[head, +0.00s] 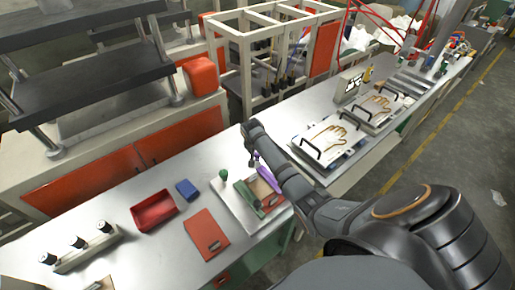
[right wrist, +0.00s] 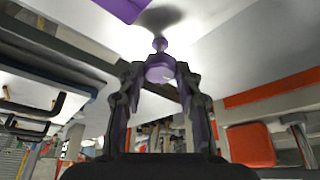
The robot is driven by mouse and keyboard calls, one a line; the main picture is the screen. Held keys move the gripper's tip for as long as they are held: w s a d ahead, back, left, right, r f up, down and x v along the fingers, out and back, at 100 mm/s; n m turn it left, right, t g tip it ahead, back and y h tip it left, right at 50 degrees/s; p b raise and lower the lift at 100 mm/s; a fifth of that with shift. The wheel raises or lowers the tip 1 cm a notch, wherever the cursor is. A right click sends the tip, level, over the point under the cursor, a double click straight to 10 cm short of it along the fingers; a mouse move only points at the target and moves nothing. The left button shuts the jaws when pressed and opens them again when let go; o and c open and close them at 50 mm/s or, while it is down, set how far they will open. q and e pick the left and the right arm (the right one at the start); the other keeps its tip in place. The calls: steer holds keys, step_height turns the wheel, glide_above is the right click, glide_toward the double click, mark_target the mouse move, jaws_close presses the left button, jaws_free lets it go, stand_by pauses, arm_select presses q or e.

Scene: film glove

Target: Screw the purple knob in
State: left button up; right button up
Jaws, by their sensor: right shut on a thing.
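The purple knob (right wrist: 158,72) is between the fingertips of my right gripper (right wrist: 161,80), which is shut on it. Its narrow stem and small rounded end (right wrist: 160,44) point toward a pale grey surface, where a dark round shadow lies. I cannot tell whether the stem end touches that surface or sits in a hole. A purple block (right wrist: 125,8) lies close by at the top of the right wrist view. In the head view a purple piece (head: 267,177) shows beside my right arm, over the light plate (head: 229,203); my arm hides the knob. My left gripper is not in view.
A green knob (head: 223,174) and a green block (head: 246,196) are on the plate. A red tray (head: 154,211), a blue box (head: 187,190) and an orange-red card (head: 206,234) lie to the left. Glove boards (head: 331,139) stand to the right.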

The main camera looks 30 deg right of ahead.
steer(key=shift+w+r+m+g+h, duration=0.1)
steer(key=shift+m+g+h, duration=0.15)
steer(key=shift+m, duration=0.65)
steer(key=shift+w+m+g+h, duration=0.15)
steer(key=shift+m+g, duration=0.2)
steer(key=shift+m, duration=0.55)
steer(key=shift+s, duration=0.1)
steer(key=o, duration=1.2)
steer(key=shift+c, duration=0.2)
steer(key=v, duration=1.2)
